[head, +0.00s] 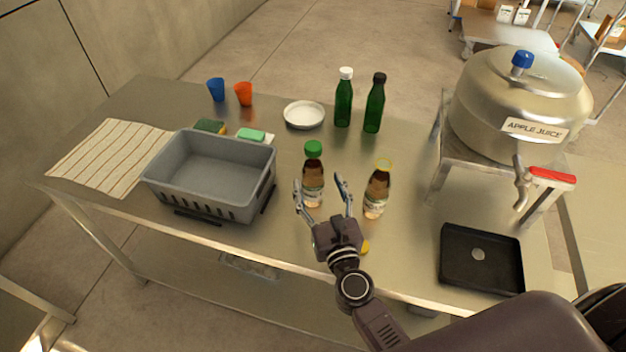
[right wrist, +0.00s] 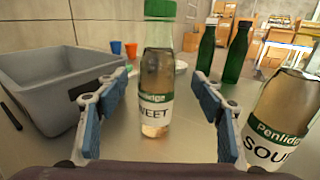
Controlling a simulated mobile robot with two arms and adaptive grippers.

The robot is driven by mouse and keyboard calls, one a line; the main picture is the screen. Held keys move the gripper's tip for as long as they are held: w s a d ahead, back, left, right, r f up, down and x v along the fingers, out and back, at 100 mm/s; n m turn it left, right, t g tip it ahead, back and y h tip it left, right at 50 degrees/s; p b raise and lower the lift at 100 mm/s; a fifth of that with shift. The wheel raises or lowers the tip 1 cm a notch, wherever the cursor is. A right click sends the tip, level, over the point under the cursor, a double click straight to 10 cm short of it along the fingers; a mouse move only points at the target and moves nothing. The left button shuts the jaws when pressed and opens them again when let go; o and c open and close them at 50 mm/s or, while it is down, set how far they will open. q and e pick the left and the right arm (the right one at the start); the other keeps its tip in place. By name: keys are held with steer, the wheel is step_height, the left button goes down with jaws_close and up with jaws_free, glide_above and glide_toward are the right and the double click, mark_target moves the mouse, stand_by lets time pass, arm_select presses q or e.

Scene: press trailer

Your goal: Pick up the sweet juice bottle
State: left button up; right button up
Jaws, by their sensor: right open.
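The sweet juice bottle (head: 313,175) is clear with brown juice and a green cap, upright on the metal table. In the right wrist view the bottle (right wrist: 156,85) stands ahead between my fingers, its label reading "WEET". My right gripper (head: 318,183) is open and empty, its fingers pointing at the bottle; no grip on it shows. A similar bottle (head: 377,192) with a yellow-rimmed top stands to the right of the gripper; its label reads "SOU" in the right wrist view (right wrist: 272,120). My left gripper is not in view.
A grey crate (head: 225,205) stands left of the bottle. Two green bottles (head: 343,105) and a white dish (head: 304,115) are behind. A small yellow object (head: 365,247) lies beside my right wrist. A black tray (head: 460,280) and a steel juice tank (head: 500,100) are at right.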

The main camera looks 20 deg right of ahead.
mark_target(316, 183)
steer(key=w, duration=0.3)
steer(key=shift+a+f+p, duration=0.1)
steer(key=shift+p, duration=0.2)
steer(key=shift+w, duration=0.75)
steer(key=shift+f, duration=0.1)
steer(key=shift+c, duration=0.9)
steer(key=c, duration=1.5)
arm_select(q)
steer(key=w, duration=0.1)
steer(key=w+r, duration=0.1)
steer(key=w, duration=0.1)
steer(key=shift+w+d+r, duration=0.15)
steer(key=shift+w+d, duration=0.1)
arm_select(e)
jaws_close()
